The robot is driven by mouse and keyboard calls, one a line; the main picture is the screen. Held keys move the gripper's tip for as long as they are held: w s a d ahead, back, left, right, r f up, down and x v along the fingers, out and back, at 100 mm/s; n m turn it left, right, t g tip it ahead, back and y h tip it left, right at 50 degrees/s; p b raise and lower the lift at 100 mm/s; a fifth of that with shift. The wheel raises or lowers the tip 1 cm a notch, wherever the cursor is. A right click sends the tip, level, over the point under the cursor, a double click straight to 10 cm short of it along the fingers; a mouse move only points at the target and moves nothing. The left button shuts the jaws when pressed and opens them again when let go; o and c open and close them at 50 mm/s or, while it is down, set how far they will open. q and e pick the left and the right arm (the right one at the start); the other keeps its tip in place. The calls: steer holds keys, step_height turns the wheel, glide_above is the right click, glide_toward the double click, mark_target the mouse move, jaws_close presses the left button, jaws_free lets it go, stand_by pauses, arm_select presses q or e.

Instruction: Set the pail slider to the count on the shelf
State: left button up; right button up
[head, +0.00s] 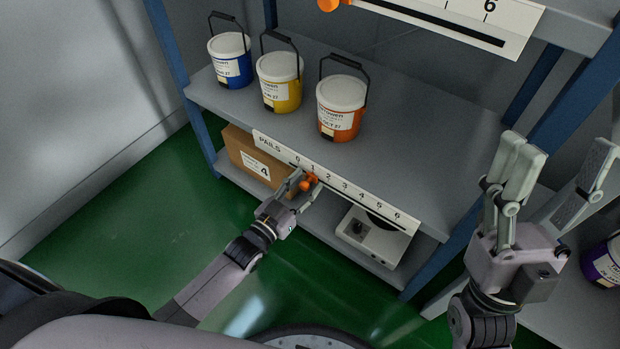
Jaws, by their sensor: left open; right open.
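A white scale strip marked PAILS (371,201) runs along the front edge of the shelf (420,150), numbered 0 to 6. Its orange slider knob (309,180) sits near the low end, apparently close to 1, though fingers partly cover it. My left gripper (303,188) is open with its fingers around the knob; contact cannot be told. Three pails stand upright on this shelf: a blue pail (231,70), a yellow pail (282,92) and an orange pail (339,118). My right gripper (562,155) is open and empty at the right, away from the strip.
Below, a cardboard box (238,148) labelled 4 and a white device (370,238) sit on a lower shelf. Another scale (450,22) with an orange knob (328,4) is above. A purple pail (606,262) stands at the right. Blue posts frame the shelving.

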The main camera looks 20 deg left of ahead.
arm_select(q)
steer(key=shift+c, duration=0.2)
jaws_close()
stand_by(0.4)
stand_by(0.3)
